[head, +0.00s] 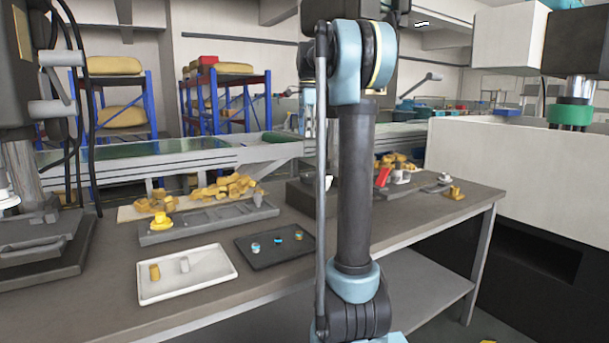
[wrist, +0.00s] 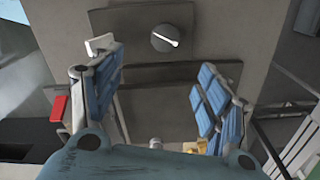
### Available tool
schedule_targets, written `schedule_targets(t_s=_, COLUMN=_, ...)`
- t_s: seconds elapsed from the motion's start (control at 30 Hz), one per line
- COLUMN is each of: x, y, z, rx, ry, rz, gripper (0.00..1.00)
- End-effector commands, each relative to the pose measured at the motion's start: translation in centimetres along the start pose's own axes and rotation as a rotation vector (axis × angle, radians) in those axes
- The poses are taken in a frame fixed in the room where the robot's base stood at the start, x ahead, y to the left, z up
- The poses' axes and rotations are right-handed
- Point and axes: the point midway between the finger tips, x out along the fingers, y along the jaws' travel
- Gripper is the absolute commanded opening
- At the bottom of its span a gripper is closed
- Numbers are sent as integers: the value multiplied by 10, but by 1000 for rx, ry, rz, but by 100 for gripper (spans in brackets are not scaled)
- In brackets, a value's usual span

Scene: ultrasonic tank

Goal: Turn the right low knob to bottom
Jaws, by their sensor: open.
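In the wrist view a round dark knob (wrist: 171,38) with a white pointer line sits on a dark panel (wrist: 122,22) at the top centre. The white line points toward the picture's lower right. My gripper (wrist: 159,68) is open, with its blue-padded fingers spread wide and nothing between them. The knob lies beyond the fingertips, apart from both fingers. No other knob is clear in this view. In the head view a dark box (head: 298,196) stands on the table, mostly hidden behind my arm. My gripper is not visible there.
In the wrist view a small white block (wrist: 100,44) is beside the left finger, with a red piece (wrist: 59,108) farther left. In the head view the table (head: 210,289) holds a white tray (head: 189,290), a black tray (head: 275,261) and yellow parts (head: 225,188).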

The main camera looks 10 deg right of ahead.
Motion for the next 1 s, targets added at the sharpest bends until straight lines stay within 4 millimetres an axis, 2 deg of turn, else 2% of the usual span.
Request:
schedule_targets(t_s=0.17, x=-1, y=-10, z=0, rx=32, ry=0, rz=4, gripper=69)
schedule_targets(t_s=0.37, x=18, y=-10, z=4, rx=30, ry=0, rz=4, gripper=69)
schedule_targets(t_s=1.0, x=130, y=-10, z=6, rx=26, ry=0, rz=4, gripper=69)
